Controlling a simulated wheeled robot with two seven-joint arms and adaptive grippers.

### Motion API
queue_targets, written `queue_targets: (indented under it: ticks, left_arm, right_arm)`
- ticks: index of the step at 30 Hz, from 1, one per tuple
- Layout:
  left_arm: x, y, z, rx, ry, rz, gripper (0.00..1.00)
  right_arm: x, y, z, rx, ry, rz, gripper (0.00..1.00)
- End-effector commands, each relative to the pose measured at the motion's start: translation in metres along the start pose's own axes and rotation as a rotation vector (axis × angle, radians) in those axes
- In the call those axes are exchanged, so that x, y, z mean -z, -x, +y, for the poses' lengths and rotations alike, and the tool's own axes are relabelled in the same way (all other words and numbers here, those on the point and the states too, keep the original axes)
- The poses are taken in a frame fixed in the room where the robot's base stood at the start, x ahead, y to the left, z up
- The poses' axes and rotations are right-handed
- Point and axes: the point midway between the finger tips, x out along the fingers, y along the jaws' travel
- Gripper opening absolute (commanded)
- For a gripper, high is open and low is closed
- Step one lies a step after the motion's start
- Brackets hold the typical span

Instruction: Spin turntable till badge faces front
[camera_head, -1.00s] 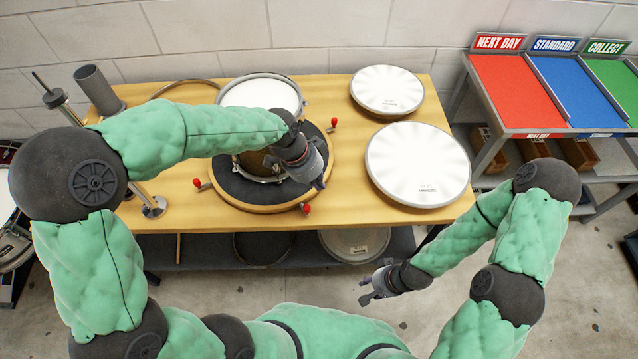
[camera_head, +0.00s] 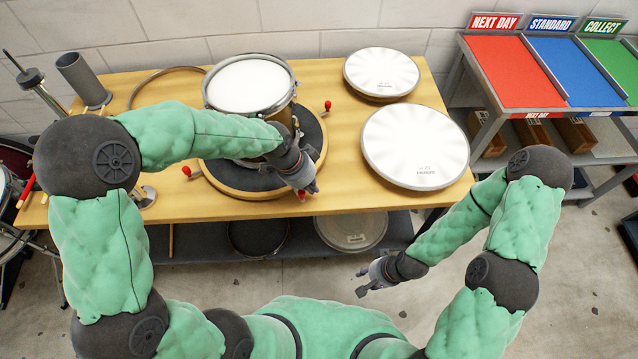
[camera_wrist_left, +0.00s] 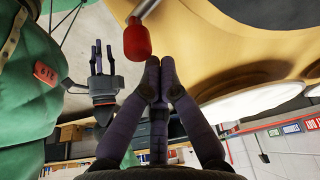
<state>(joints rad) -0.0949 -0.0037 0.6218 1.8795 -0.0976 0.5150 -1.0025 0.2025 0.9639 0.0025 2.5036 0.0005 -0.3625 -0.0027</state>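A snare-type drum (camera_head: 243,95) with a white head stands on the round wooden turntable (camera_head: 255,190), which has a dark top. Red-tipped handles stick out around the turntable, one at the back right (camera_head: 327,106) and one at the left (camera_head: 187,171). No badge shows; my left arm hides part of the drum. My left gripper (camera_head: 310,191) is at the turntable's front right, over the front handle, which it mostly covers. In the left wrist view its fingertips (camera_wrist_left: 160,62) meet, beside a red knob (camera_wrist_left: 137,40) that is not between them. My right gripper (camera_head: 361,283) is open and empty in front of the bench.
Two white round pads (camera_head: 381,72) (camera_head: 415,147) lie on the right of the wooden bench. A grey tube (camera_head: 82,80) and a metal stand are at the left. A rack with red, blue and green trays (camera_head: 510,75) stands at the right. The floor in front is open.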

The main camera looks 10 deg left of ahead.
Motion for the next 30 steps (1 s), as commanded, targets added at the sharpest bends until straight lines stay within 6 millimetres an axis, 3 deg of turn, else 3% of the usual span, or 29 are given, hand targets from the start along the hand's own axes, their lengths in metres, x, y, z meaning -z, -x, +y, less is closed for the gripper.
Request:
queue_targets:
  ticks: [19,30]
  left_arm:
    - [-0.007,0.003,0.001,-0.005,-0.017,0.000,0.00]
    - [-0.040,0.014,0.010,-0.044,-0.123,-0.001,0.00]
  right_arm:
    - [0.000,0.000,0.000,0.000,0.000,0.001,0.37]
    - [0.000,0.001,0.000,0.000,0.000,0.001,0.37]
